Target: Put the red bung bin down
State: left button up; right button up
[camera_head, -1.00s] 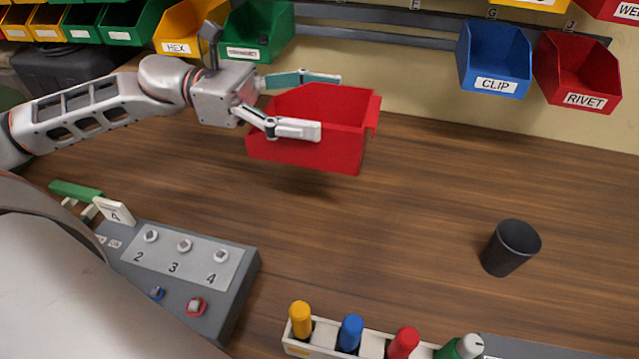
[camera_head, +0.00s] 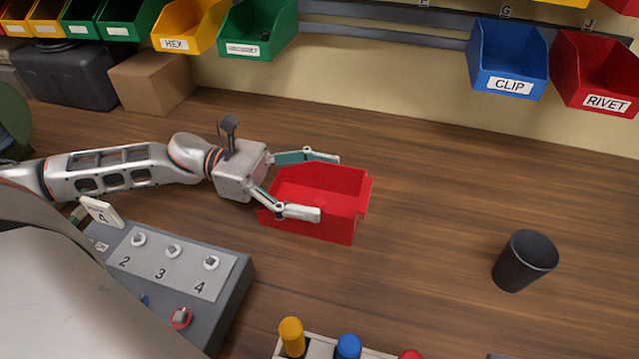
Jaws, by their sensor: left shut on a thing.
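The red bin (camera_head: 335,222) is in the middle of the head view, over the wooden bench (camera_head: 430,230). It looks upright, with its open top facing up, and no label shows on the side I see. My left gripper (camera_head: 328,187) reaches in from the left and is shut on the bin, one finger along the near wall and the other at the far wall. The bin's underside is hidden, and I cannot tell for sure whether it touches the bench. My right gripper is not in view.
A black cup (camera_head: 525,262) stands to the right. A grey numbered socket box (camera_head: 190,275) is at the lower left, and a marker holder (camera_head: 318,348) at the bottom edge. Blue CLIP (camera_head: 508,60) and red RIVET (camera_head: 597,75) bins hang on the back rail. Bench around the red bin is clear.

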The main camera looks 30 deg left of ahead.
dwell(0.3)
pick_arm(q)
jog(key=o, duration=0.9)
jog(key=shift+f, duration=0.15)
jog(key=shift+c, duration=0.2)
jog(key=o, duration=0.4)
